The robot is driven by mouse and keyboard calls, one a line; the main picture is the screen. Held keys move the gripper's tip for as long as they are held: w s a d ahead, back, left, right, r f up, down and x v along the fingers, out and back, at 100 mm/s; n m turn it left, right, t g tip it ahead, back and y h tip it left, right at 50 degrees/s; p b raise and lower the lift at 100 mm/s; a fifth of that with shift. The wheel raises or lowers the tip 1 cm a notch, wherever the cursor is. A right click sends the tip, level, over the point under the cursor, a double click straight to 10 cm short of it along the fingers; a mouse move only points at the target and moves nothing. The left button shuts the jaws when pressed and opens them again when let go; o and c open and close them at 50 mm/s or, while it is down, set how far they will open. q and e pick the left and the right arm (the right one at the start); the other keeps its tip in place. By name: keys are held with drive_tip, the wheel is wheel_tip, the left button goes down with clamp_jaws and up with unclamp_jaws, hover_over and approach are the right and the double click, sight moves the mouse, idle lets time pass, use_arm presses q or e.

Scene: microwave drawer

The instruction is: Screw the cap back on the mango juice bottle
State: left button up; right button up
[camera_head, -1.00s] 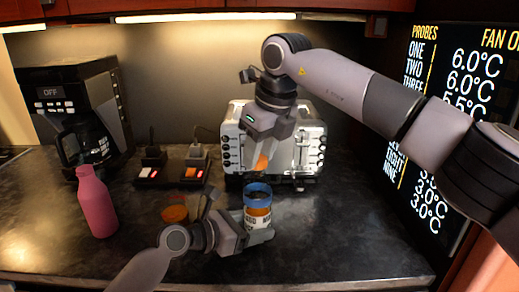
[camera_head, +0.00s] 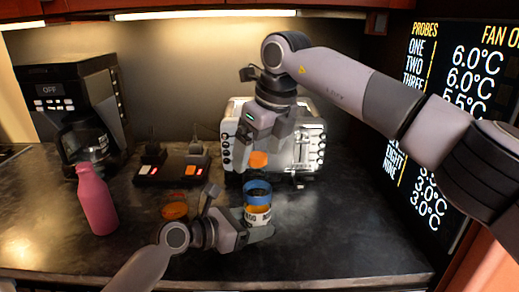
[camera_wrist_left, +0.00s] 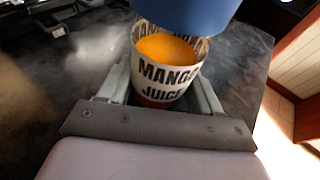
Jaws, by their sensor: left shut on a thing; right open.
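The mango juice bottle (camera_head: 257,214) stands upright at the front middle of the counter. It has a white label, orange contents and a blue upper band (camera_head: 258,187). In the left wrist view its label (camera_wrist_left: 166,76) shows large, with the blue part (camera_wrist_left: 186,12) above. My left gripper (camera_head: 256,233) is shut on the bottle from the left. My right gripper (camera_head: 259,141) is open above the bottle. A small orange round piece (camera_head: 258,158) shows at its fingertips; I cannot tell whether they touch it. An orange disc (camera_head: 175,210) lies left of the bottle.
A pink bottle (camera_head: 96,200) stands at the left, before a coffee maker (camera_head: 70,105). A power strip (camera_head: 172,170) lies behind. A silver appliance (camera_head: 308,145) stands close behind the mango bottle. The counter at the right (camera_head: 350,235) is clear.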

drive_tip(key=shift+r, duration=0.15)
drive_tip(key=shift+r, duration=2.9)
use_arm(q)
drive_tip(key=o, duration=0.9)
drive_tip(key=shift+c, duration=0.2)
drive_tip(key=shift+a, duration=0.1)
drive_tip(key=v, duration=1.2)
drive_tip(key=shift+r, duration=0.1)
